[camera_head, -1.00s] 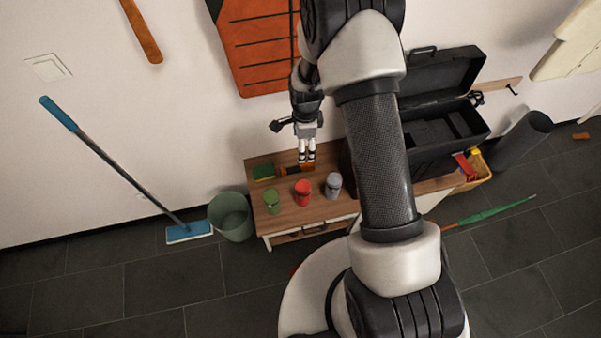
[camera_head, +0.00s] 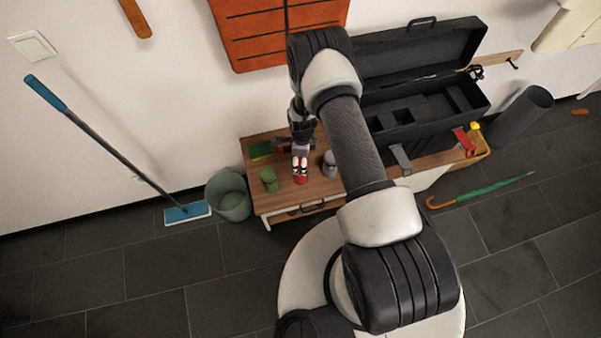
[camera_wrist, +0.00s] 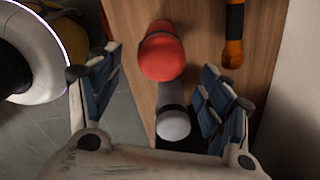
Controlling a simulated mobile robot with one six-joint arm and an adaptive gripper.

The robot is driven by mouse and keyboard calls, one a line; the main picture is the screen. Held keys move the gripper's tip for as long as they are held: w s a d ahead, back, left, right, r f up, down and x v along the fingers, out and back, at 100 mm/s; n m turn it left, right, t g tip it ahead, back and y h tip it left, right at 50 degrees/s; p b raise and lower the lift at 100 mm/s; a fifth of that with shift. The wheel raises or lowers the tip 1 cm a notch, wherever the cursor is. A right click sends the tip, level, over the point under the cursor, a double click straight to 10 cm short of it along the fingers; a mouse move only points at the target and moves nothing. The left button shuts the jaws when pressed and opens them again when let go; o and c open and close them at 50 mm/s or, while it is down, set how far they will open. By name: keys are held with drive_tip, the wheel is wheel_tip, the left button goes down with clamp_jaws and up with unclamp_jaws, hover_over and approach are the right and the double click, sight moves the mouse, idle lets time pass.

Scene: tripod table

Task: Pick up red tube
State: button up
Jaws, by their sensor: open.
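The red tube (camera_head: 301,180) stands on the wooden tabletop in the head view, partly hidden by my gripper (camera_head: 300,168) just above it. In the wrist view the red tube (camera_wrist: 161,55) is ahead of my gripper (camera_wrist: 148,85), with its round top showing between the lines of the two fingers. My gripper is open and empty. A grey tube (camera_head: 330,164) stands to the right of the red one. In the wrist view the grey tube (camera_wrist: 173,122) shows lower, between the open fingers in the picture. I cannot tell whether a finger touches either tube.
A green tube (camera_head: 269,180) stands left of the red one. An orange-and-black handle (camera_wrist: 233,38) lies near the tubes. A large open black toolbox (camera_head: 440,108) takes up the table's right side. A green bucket (camera_head: 233,205) stands on the floor to the left.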

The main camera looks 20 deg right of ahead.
drive_tip(key=b, duration=0.2)
hover_over(300, 180)
drive_tip(key=w+d, duration=0.1)
drive_tip(key=w, duration=0.2)
drive_tip(key=shift+f, duration=3.05)
drive_tip(key=shift+s, duration=0.15)
clamp_jaws()
